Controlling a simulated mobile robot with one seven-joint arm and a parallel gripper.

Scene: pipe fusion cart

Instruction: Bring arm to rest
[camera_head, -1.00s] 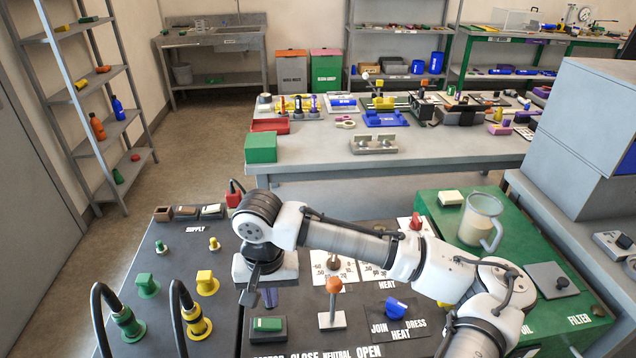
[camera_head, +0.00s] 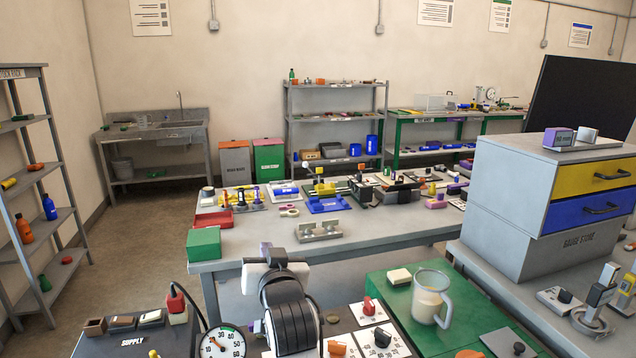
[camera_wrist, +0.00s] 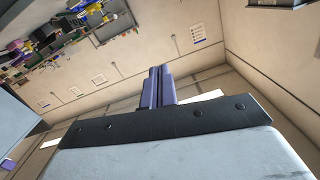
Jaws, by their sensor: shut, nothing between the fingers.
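My gripper (camera_wrist: 158,72) shows in the wrist view with its two purple-grey fingers pressed together and nothing between them. Walls and a shelf, seen at a slant, lie beyond the fingertips. In the head view my arm rises at the bottom centre, in front of the cart. Most of the fingers are hidden there behind my wrist. The gripper appears clear of the cart panel.
The dark cart panel (camera_head: 125,345) has a gauge (camera_head: 222,344). A green top (camera_head: 385,288) beside it bears a clear jug (camera_head: 430,297). Beyond stands a grey workbench (camera_head: 370,238) with a green box (camera_head: 204,243). A drawer cabinet (camera_head: 515,205) stands at right.

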